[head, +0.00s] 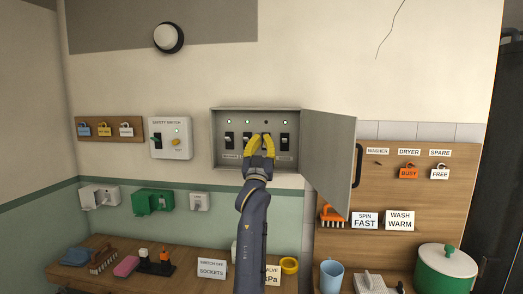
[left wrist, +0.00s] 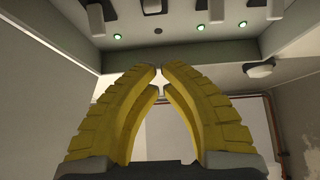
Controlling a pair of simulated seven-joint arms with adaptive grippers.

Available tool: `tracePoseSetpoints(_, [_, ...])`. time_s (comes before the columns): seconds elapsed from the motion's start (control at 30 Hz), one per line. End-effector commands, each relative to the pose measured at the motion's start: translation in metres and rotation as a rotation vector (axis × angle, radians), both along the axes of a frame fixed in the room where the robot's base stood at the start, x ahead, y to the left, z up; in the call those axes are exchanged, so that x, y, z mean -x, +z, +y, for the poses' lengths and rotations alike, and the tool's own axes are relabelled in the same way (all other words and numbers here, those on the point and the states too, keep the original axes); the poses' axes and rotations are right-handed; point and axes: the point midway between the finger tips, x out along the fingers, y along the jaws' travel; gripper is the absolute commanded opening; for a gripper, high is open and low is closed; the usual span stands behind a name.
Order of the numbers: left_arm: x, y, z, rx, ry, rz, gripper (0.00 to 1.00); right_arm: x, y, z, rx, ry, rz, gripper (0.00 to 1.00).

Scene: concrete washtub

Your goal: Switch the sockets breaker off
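The grey breaker box (head: 215,128) hangs open on the wall. A row of breakers is inside: the first (head: 229,138), the second (head: 247,138) and the fourth (head: 285,142). The third is mostly hidden behind my left gripper (head: 261,137). Lamps above the first, second and fourth are green; the third's lamp (head: 266,122) is dark. The labels are too small to read. My left gripper is at the third breaker, its yellow fingers a little apart; contact is unclear. In the left wrist view a narrow gap shows between the fingertips (left wrist: 160,68). My right gripper is out of view.
The box door (head: 330,150) stands open to the right. A safety switch (head: 170,138) is to the left. Below, a shelf carries a "switch off sockets" card (head: 211,269), brushes, a blue mug (head: 331,276) and a green pot (head: 446,270).

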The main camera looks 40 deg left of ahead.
Motion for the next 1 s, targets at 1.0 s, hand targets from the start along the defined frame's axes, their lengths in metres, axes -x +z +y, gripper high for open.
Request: tracePoseSetpoints(1.0, [-0.042, -0.01, 0.025, 0.0, 0.001, 0.001, 0.0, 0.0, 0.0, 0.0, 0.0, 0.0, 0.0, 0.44])
